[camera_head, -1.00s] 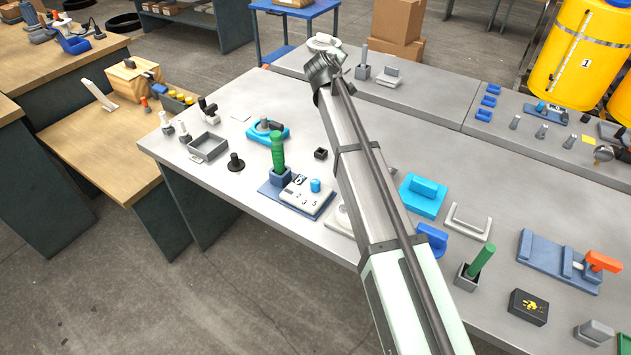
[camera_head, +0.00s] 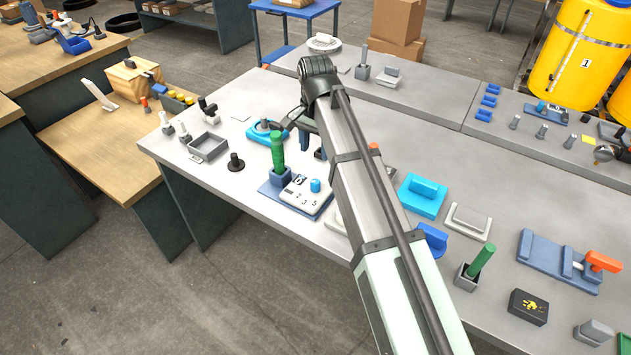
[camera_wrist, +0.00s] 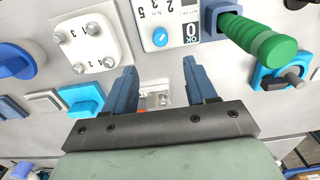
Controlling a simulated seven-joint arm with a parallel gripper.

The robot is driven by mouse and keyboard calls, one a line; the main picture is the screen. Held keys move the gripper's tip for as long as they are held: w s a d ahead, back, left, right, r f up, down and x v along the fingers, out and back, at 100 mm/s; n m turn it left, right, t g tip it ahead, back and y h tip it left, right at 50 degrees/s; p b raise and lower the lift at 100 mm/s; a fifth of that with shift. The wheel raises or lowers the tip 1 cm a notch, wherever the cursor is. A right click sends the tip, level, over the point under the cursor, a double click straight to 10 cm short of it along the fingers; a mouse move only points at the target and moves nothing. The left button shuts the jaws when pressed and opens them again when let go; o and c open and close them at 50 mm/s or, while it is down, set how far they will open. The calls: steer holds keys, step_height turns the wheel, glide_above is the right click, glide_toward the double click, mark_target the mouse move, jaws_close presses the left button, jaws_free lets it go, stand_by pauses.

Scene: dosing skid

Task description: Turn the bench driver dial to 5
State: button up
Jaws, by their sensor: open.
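The bench driver has a green-handled tool (camera_head: 278,150) upright in a dark holder beside a white panel (camera_head: 300,194) with printed numbers and a blue dial (camera_head: 315,186). In the wrist view the blue dial (camera_wrist: 160,37) lies just beyond my fingertips, with the numbers 2, 3 and 5 around it. The green handle (camera_wrist: 268,44) lies to its right. I cannot read where the dial points. My gripper (camera_wrist: 160,66) is open and empty, its two blue-grey fingers apart and not visibly touching the dial. In the head view my arm hides much of the gripper.
A blue ring-shaped fixture (camera_head: 266,131) stands behind the green tool. A blue block (camera_head: 423,195) is right of my arm. Grey bench is bare between items.

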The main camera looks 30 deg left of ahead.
mark_target(315, 181)
step_height(315, 181, down, 13)
steer(key=shift+f, duration=0.1)
stand_by(0.5)
steer(key=shift+c, duration=0.3)
jaws_close()
